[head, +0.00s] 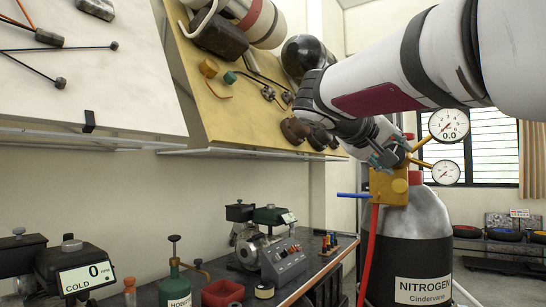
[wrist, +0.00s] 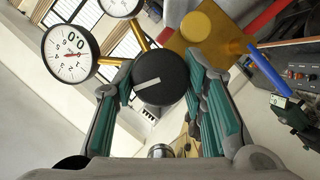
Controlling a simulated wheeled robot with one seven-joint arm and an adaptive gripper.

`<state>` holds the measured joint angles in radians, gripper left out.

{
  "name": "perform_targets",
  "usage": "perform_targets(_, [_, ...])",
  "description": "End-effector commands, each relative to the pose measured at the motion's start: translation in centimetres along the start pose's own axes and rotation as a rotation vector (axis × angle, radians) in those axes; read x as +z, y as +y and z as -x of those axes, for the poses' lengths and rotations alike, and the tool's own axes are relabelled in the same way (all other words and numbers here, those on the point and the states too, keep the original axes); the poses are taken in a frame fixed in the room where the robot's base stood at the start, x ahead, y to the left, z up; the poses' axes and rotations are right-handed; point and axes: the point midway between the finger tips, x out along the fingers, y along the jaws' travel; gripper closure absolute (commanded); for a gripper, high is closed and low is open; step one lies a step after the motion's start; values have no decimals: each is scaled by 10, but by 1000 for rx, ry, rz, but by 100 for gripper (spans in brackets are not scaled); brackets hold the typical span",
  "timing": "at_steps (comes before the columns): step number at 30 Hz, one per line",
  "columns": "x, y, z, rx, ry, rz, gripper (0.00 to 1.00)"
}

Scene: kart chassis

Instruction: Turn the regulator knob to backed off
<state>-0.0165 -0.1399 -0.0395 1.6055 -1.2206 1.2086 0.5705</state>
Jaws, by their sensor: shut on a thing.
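The regulator's yellow-brass body (head: 384,190) sits on top of the black and grey nitrogen cylinder (head: 412,255). In the wrist view the round black regulator knob (wrist: 170,72) faces me, with a white mark running left and slightly down from its middle. My gripper (wrist: 160,85) has a teal-padded finger on each side of the knob and is shut on it. In the head view my gripper (head: 390,155) is at the regulator and largely hides the knob. The upper gauge (head: 449,124) reads 0.0; it also shows in the wrist view (wrist: 70,53).
A second gauge (head: 446,172) sits below the first. A blue lever (head: 353,195) and a red hose (head: 369,255) come off the regulator. A workbench with tools and a control box (head: 284,262) stands at left. A sloped yellow board (head: 225,90) hangs above it.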

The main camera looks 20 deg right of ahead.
Motion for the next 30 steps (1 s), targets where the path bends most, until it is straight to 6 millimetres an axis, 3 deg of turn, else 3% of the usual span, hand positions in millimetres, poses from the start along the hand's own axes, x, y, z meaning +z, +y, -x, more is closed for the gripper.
perform_targets(15, [-1,-3,0,137,6,333,89])
perform_targets(30, [-1,-3,0,167,6,406,89])
